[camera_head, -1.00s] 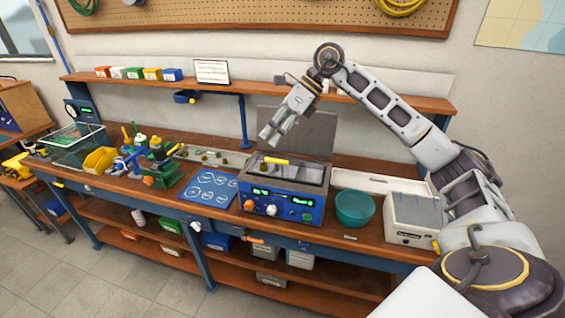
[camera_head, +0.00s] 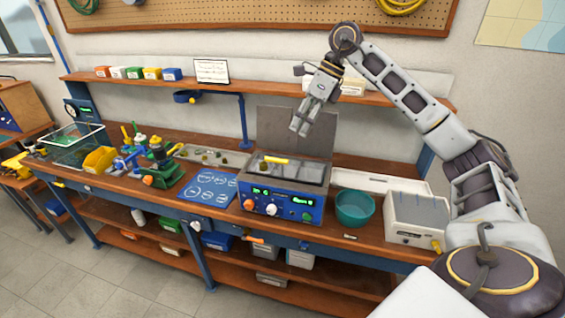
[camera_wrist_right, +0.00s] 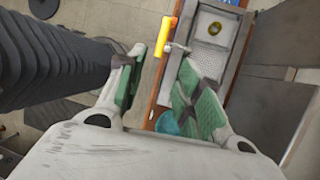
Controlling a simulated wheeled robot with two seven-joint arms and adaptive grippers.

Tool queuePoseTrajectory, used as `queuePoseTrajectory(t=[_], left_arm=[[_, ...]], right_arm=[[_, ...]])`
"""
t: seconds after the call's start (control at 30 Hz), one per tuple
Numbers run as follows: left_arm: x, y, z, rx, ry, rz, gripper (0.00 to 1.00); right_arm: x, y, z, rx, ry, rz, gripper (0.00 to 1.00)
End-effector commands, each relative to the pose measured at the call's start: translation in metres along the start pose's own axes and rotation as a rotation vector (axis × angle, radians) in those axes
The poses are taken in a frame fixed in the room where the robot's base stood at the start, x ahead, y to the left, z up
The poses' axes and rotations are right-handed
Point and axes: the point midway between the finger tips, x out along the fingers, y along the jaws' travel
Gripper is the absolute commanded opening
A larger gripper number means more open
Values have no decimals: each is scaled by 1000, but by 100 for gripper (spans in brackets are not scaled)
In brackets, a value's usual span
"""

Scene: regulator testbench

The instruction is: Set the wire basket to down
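The wire basket (camera_wrist_right: 212,38) sits in the tank of the blue bench cleaner (camera_head: 282,204), with a small yellowish ring-like part in it. Its yellow handle (camera_head: 277,160) shows at the tank's top and also in the right wrist view (camera_wrist_right: 165,36). How deep the basket sits is hard to tell. My right gripper (camera_head: 300,128) hangs above the tank, in front of the raised grey lid (camera_head: 290,130). In the right wrist view its green-padded fingers (camera_wrist_right: 163,62) are apart with nothing between them. The handle shows beyond the fingertips. My left gripper is out of view.
A teal bowl (camera_head: 354,208) and a white box (camera_head: 412,220) stand right of the cleaner. A blue mat (camera_head: 208,187) and a grey parts tray (camera_head: 212,157) lie to its left. A wooden shelf (camera_head: 270,91) runs behind.

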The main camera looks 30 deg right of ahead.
Motion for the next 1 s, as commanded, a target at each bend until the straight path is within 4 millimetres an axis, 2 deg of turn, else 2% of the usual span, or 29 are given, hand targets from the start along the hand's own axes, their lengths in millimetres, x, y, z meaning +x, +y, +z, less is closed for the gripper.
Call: queuePoseTrajectory(t=[0.67,0.87,1.0], left_arm=[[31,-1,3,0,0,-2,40],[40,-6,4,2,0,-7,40],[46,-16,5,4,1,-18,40]], right_arm=[[48,0,-1,-1,1,2,35],[62,0,-1,0,0,1,35],[73,0,-1,0,0,1,35]])
